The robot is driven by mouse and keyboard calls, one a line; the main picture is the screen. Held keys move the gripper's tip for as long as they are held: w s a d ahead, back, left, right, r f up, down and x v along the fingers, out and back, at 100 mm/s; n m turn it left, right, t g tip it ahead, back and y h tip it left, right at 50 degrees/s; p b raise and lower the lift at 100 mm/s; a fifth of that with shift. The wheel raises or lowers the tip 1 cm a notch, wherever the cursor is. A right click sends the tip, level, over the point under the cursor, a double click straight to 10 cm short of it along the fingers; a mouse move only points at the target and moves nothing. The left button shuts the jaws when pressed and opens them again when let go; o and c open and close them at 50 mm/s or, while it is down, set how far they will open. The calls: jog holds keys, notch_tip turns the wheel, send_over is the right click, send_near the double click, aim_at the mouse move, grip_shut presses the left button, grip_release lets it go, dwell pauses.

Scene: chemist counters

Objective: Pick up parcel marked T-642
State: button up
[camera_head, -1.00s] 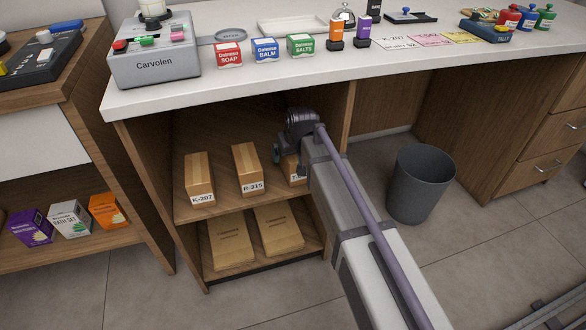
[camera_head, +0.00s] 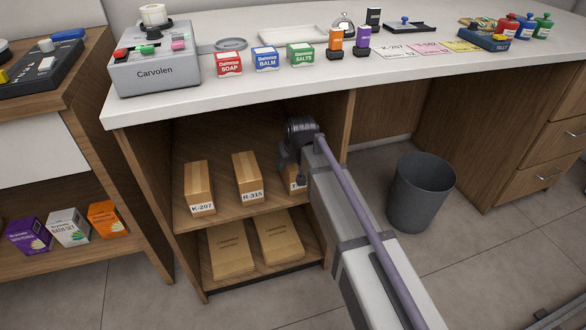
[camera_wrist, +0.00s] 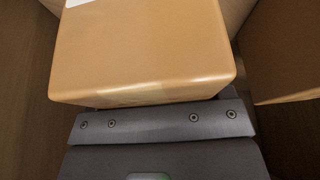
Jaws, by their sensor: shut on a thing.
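The parcel (camera_head: 296,180) with a label starting with T stands at the right end of the upper shelf under the counter. My arm covers most of it in the head view, and the rest of its label is hidden. In the wrist view the brown parcel (camera_wrist: 145,55) fills the upper middle, close against the dark gripper (camera_wrist: 160,125), with a bit of white label at its top left. My gripper (camera_head: 292,160) is shut on this parcel. I cannot tell whether the parcel is clear of the shelf.
Parcel K-207 (camera_head: 198,186) and parcel R-315 (camera_head: 247,176) stand to the left on the same shelf (camera_head: 222,212). The counter top (camera_head: 190,103) lies above, and a cabinet side wall (camera_head: 337,125) is close on the right. Flat cartons (camera_head: 231,249) lie on the lower shelf.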

jog(key=c, duration=0.3)
jog(key=shift+c, duration=0.2)
jog(key=shift+r+p, duration=0.55)
notch_tip(320, 180, up, 4)
jog(key=p, duration=0.3)
jog(key=shift+f, duration=0.25)
jog(key=s+d, duration=0.3)
jog(key=s, duration=0.5)
jog(key=s+d, duration=0.4)
jog(key=s, duration=0.4)
jog(key=shift+s+d+f, duration=0.2)
jog(key=shift+s+f, duration=0.05)
jog(key=shift+f, duration=0.15)
